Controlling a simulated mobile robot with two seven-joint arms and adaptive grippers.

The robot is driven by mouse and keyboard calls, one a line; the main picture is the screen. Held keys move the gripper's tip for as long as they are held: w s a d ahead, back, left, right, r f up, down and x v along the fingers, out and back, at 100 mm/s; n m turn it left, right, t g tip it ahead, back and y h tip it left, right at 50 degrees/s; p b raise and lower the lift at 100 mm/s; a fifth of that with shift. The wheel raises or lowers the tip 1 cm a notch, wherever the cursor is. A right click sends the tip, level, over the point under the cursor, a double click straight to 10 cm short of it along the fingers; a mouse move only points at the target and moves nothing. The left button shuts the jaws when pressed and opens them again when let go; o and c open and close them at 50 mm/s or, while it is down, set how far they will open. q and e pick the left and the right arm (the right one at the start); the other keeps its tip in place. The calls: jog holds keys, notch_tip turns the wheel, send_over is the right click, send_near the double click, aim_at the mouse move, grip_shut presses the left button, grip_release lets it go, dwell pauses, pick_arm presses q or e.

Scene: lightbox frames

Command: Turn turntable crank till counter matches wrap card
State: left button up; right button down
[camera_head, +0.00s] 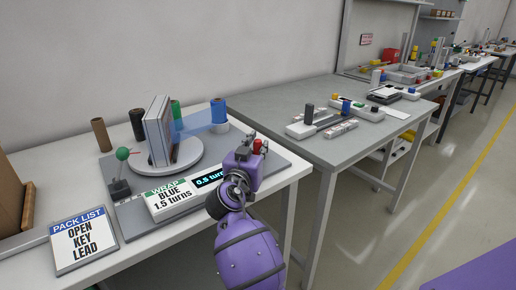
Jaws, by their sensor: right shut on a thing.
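The white round turntable (188,157) carries an upright stack of flat items (159,131). A blue film strip (196,121) runs from the stack to a blue roll (219,112). The wrap card (169,199) reads "WRAP BLUE 1.5 turns". The counter (209,178) beside it shows "0.5 turn", its right end covered by my arm. My right gripper (257,150) is at the right end of the grey base, shut on the red crank knob (261,146). The rest of the crank is hidden behind the gripper. My left gripper is not in view.
A green-knobbed lever (123,155) stands left of the turntable. Brown (99,134), black (137,124) and green (176,109) rolls stand behind. A pack list card (82,240) stands front left, near a cardboard box (12,197). Another table (262,103) with devices is to the right.

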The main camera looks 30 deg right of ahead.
jog(key=c, duration=1.5)
grip_release()
jog(key=shift+c, duration=0.2)
jog(key=v, duration=1.2)
